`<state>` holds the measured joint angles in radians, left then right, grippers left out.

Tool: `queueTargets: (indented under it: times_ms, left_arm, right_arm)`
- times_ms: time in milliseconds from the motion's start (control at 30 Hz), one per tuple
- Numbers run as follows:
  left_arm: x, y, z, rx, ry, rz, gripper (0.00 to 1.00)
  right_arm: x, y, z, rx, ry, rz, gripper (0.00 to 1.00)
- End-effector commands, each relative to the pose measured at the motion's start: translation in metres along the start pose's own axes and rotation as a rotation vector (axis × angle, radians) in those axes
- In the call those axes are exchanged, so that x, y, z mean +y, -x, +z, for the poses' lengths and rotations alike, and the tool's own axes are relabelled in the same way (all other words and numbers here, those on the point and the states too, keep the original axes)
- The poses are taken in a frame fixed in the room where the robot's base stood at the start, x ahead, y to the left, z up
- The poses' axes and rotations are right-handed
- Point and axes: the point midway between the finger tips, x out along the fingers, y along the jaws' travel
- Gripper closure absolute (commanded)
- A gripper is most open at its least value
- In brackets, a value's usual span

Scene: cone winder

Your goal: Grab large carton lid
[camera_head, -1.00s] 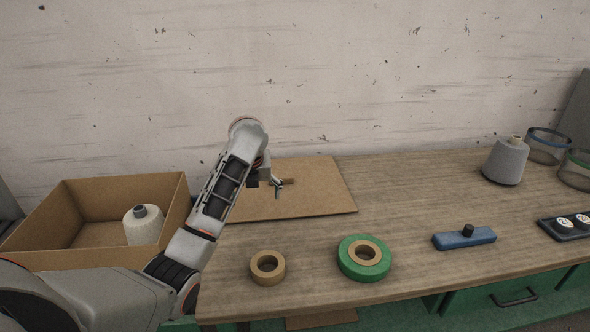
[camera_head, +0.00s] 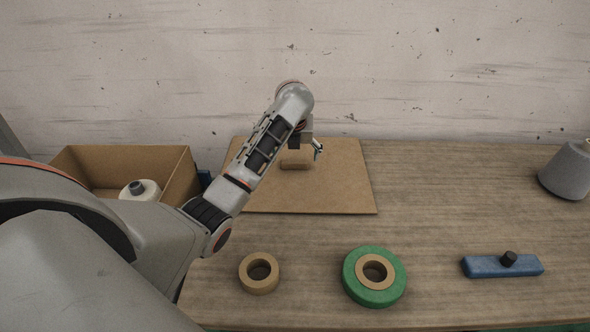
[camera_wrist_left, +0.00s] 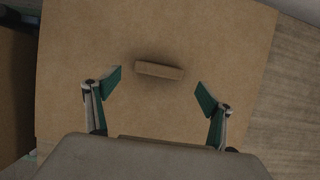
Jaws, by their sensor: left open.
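The large carton lid (camera_head: 345,190) is a flat brown board lying on the wooden table near the wall. A small block-like handle (camera_head: 296,159) stands up at its middle and is partly behind my arm. In the left wrist view the lid (camera_wrist_left: 220,45) fills most of the picture, with the handle (camera_wrist_left: 159,70) ahead of the fingers. My left gripper (camera_head: 312,150) is over the lid beside the handle. In the wrist view its two fingers (camera_wrist_left: 158,88) are spread wide and empty, one on each side of the handle. My right gripper is not in view.
An open carton (camera_head: 178,182) with a cone of yarn (camera_head: 143,190) stands left of the table. A tan tape roll (camera_head: 259,273), a green ring (camera_head: 374,290), a blue block with a black knob (camera_head: 490,266) and a grey cone (camera_head: 570,172) stand on the table (camera_head: 450,190).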

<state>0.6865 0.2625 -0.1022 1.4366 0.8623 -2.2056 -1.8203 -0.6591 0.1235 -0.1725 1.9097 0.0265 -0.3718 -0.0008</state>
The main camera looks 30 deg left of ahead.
Motion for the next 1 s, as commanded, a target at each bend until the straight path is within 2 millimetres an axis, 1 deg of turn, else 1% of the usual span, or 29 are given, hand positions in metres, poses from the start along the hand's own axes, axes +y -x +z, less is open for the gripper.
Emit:
queueTargets:
  times_ms: [33,100,233,367,567,600,667,700,733,1000]
  left_arm:
    - [0.002,-0.009,-0.001,0.003,-0.001,0.004,0.18]
    - [0.004,-0.019,-0.002,0.003,-0.001,0.004,0.18]
    - [0.003,-0.034,-0.001,0.002,0.000,0.003,0.18]
    - [0.003,-0.041,-0.001,0.000,0.000,0.002,0.18]
    - [0.003,-0.041,-0.001,0.000,-0.001,0.001,0.18]
    - [0.003,-0.041,-0.001,0.000,-0.001,0.001,0.28]
    - [0.003,-0.041,-0.001,0.000,-0.001,0.001,0.44]
    - [0.003,-0.041,-0.001,0.000,-0.001,0.001,0.54]
    - [0.003,-0.041,-0.001,0.000,-0.001,0.001,0.62]
    - [0.003,-0.040,0.000,-0.001,0.000,0.001,0.63]
  right_arm:
    - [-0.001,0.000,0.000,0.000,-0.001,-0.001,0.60]
    - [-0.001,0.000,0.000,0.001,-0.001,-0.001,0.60]
    - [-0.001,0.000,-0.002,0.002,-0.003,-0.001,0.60]
    - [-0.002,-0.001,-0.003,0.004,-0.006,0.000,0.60]
    - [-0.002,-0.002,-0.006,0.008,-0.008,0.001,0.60]
    - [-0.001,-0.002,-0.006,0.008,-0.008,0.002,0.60]
    - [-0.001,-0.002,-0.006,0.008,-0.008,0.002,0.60]
    - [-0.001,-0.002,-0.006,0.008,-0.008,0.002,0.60]
    - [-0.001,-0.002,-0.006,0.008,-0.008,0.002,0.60]
    - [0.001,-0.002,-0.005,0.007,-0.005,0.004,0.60]
